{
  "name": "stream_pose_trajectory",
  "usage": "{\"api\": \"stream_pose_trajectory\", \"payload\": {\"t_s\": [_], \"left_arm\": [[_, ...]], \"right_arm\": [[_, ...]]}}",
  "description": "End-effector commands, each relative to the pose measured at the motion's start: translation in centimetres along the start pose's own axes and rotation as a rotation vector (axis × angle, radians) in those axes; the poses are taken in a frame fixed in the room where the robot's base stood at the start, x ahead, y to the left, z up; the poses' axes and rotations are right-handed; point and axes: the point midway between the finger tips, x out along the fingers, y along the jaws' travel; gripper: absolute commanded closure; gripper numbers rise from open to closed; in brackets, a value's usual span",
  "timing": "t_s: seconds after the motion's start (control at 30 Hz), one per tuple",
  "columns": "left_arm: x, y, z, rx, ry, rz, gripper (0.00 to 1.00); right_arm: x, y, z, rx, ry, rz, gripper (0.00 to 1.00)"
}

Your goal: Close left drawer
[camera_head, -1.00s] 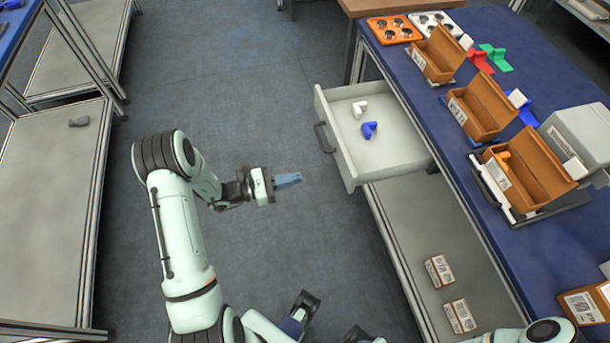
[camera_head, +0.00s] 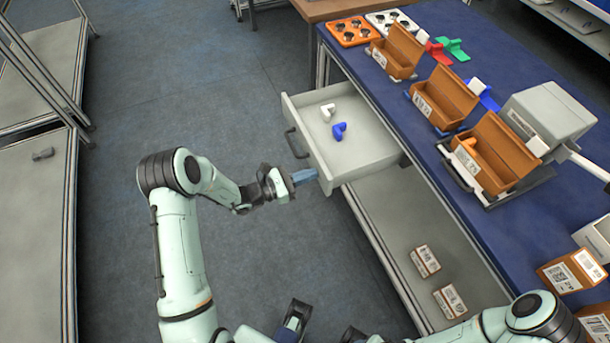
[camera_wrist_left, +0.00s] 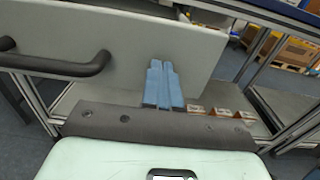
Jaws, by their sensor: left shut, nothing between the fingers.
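The left drawer (camera_head: 362,158) is pulled out of the blue workbench and holds a white piece (camera_head: 327,112) and a blue piece (camera_head: 339,131). Its dark handle (camera_head: 293,143) is on the front panel, and in the left wrist view the handle (camera_wrist_left: 60,68) is left of the fingers. My left gripper (camera_head: 305,177) is shut and empty, its blue fingers at the near lower end of the drawer front. In the left wrist view the fingertips (camera_wrist_left: 160,66) overlap the front panel (camera_wrist_left: 120,45); I cannot tell whether they touch it. My right gripper's fingertips cannot be made out clearly.
The workbench (camera_head: 440,165) carries open orange boxes (camera_head: 493,152), a grey machine (camera_head: 548,115) and trays at the back. Small labelled boxes (camera_head: 425,260) stand on the shelf under it. The floor left of the drawer is clear.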

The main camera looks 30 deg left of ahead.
Motion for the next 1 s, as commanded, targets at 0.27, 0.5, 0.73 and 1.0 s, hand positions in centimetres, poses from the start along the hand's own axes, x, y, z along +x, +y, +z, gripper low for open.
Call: {"api": "stream_pose_trajectory", "payload": {"t_s": [0.27, 0.5, 0.73, 1.0], "left_arm": [[0.6, 0.0, 0.0, 0.000, -0.001, -0.001, 1.00], [4.3, -0.1, -0.1, 0.001, -0.004, -0.004, 1.00], [10.4, -0.2, -0.2, 0.002, -0.005, -0.005, 1.00], [16.3, -0.1, -0.2, -0.001, -0.003, -0.003, 1.00]], "right_arm": [[0.1, 0.0, -0.1, 0.000, 0.001, 0.000, 0.54], [0.7, 0.1, -0.4, -0.001, 0.011, -0.002, 0.54], [1.7, 0.3, -1.0, -0.002, 0.028, -0.006, 0.54], [3.0, 0.4, -1.9, -0.005, 0.051, -0.011, 0.54]]}}
